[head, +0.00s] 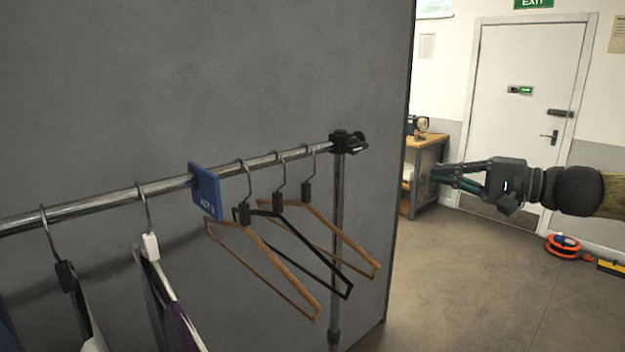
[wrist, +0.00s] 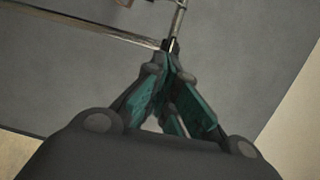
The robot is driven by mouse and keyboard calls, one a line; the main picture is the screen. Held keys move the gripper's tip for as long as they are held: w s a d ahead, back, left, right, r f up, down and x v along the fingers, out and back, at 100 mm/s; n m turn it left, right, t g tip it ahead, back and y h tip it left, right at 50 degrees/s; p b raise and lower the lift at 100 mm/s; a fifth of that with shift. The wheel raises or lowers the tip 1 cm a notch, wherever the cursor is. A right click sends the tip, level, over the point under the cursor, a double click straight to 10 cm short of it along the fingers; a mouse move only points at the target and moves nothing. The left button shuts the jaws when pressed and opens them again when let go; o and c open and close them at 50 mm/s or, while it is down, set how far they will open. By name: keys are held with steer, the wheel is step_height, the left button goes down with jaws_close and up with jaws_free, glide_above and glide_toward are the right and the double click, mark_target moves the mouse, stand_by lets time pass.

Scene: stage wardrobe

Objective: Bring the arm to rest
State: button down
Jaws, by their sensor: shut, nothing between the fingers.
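My gripper (head: 436,177) is stretched out from the right side of the head view, pointing left, with its fingers near the edge of the grey partition. It is shut and empty. In the wrist view its fingers (wrist: 174,66) meet at their tips, with the rail and post of the clothes rack showing beyond them. In the head view the gripper is apart from the rack and hangs in free air.
A clothes rail (head: 110,197) runs along the grey partition (head: 200,80). It carries a blue divider (head: 206,192), empty hangers (head: 265,270) and garments (head: 175,310). A wooden bench (head: 428,150), a door (head: 520,110) and an orange cable reel (head: 563,247) stand behind.

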steer(key=w+a+f+g+h, duration=0.1)
steer(key=a+f+h, duration=0.15)
steer(key=f, duration=0.95)
steer(key=w+a+f+g+h, duration=0.1)
steer(key=a+f+g+h, duration=0.15)
steer(key=f, duration=0.95)
steer(key=s+f+g+h, duration=0.15)
steer(key=s+f, duration=0.25)
steer(key=f, duration=0.7)
steer(key=s+f+g+h, duration=0.1)
steer(key=s+f+h, duration=0.25)
steer(key=f, duration=0.65)
steer(key=s+d+f+n+g+h, duration=0.2)
steer(key=s+f+n+h, duration=0.1)
steer(key=s+f, duration=1.3)
steer(key=s+f+n+g, duration=0.1)
steer(key=s+f, duration=0.3)
steer(key=s, duration=0.4)
steer(key=s+f+n+h, duration=0.1)
steer(key=s+f+n, duration=0.1)
steer(key=s+f, duration=0.3)
steer(key=s+a, duration=0.1)
steer(key=s, duration=0.2)
steer(key=shift+s+f+g, duration=0.25)
steer(key=shift+s+g, duration=0.05)
steer(key=shift+g, duration=0.1)
